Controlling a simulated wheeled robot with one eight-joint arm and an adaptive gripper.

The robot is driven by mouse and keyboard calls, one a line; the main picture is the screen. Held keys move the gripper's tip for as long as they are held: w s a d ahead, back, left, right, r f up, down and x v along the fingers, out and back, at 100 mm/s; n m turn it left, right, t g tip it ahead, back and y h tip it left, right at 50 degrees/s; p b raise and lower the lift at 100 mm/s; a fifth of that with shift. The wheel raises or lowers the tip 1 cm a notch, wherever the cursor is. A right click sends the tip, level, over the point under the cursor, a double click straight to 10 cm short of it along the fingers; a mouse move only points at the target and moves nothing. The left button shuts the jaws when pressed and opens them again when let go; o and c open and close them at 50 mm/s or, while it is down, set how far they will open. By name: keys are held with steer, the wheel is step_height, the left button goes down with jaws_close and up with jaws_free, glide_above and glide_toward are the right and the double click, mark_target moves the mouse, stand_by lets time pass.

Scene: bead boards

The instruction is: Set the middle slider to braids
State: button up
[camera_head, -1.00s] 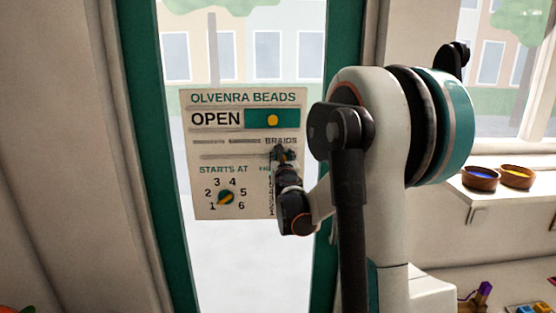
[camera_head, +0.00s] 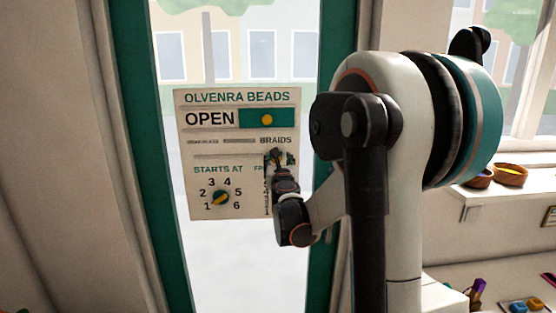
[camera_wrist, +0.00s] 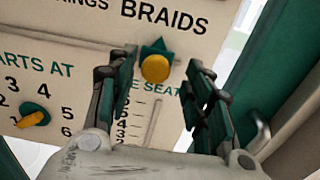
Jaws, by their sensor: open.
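The board (camera_head: 184,160) hangs on the glass door, with the word BRAIDS (camera_head: 276,140) at the right end of its middle row. In the wrist view, the middle slider's yellow knob (camera_wrist: 155,68) with a teal pointer sits at the right end of its slot (camera_wrist: 60,38), just under BRAIDS (camera_wrist: 165,16). My gripper (camera_wrist: 163,60) is open, one finger on either side of the knob, with gaps showing. Whether the fingers reach around it in depth is unclear. In the head view my gripper (camera_head: 278,157) hides the knob.
The OPEN slide (camera_head: 266,118) is above, and the STARTS AT dial (camera_head: 220,197) points toward 1 at lower left. A vertical seat scale (camera_wrist: 122,120) lies below the knob. Bowls (camera_head: 510,174) stand on a ledge at right.

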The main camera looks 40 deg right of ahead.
steer(key=v, duration=0.8)
steer(key=shift+a, duration=0.1)
